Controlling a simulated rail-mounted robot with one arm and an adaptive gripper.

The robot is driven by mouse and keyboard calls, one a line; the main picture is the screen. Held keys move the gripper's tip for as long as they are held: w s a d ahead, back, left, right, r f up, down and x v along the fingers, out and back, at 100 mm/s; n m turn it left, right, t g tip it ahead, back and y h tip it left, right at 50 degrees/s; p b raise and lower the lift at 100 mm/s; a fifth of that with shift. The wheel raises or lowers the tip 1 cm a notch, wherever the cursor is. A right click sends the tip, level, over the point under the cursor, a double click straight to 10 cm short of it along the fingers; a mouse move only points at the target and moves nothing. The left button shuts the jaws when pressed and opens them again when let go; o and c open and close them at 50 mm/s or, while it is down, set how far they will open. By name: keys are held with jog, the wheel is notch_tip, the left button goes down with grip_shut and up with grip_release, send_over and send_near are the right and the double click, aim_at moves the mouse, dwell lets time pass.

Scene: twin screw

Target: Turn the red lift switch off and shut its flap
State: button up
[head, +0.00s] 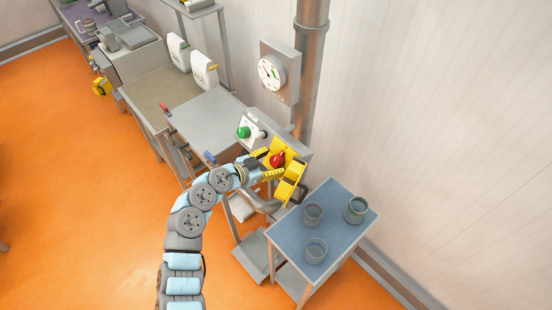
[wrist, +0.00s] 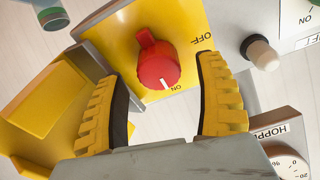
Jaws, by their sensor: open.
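The red switch knob (head: 277,159) sits on a yellow plate (wrist: 195,22) marked OFF and ON. In the wrist view the red knob (wrist: 157,66) has its white line pointing at ON. The yellow flap (head: 291,186) hangs open at the plate's lower side; in the wrist view the flap (wrist: 40,112) stands open at the left, beyond the left finger. My gripper (head: 267,162) is in front of the plate. In the wrist view its yellow fingers (wrist: 160,72) are apart, one on each side of the knob, with gaps and no contact visible.
A green knob (head: 243,132) is left of the yellow plate. A pale-tipped lever (wrist: 262,52) and a HOPPER dial (wrist: 292,166) lie right of my fingers. A blue-topped table (head: 335,240) with glass jars stands right, below the flap. A pipe (head: 309,70) rises behind.

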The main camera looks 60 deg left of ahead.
jog(key=shift+x, duration=0.95)
jog(key=c, duration=1.2)
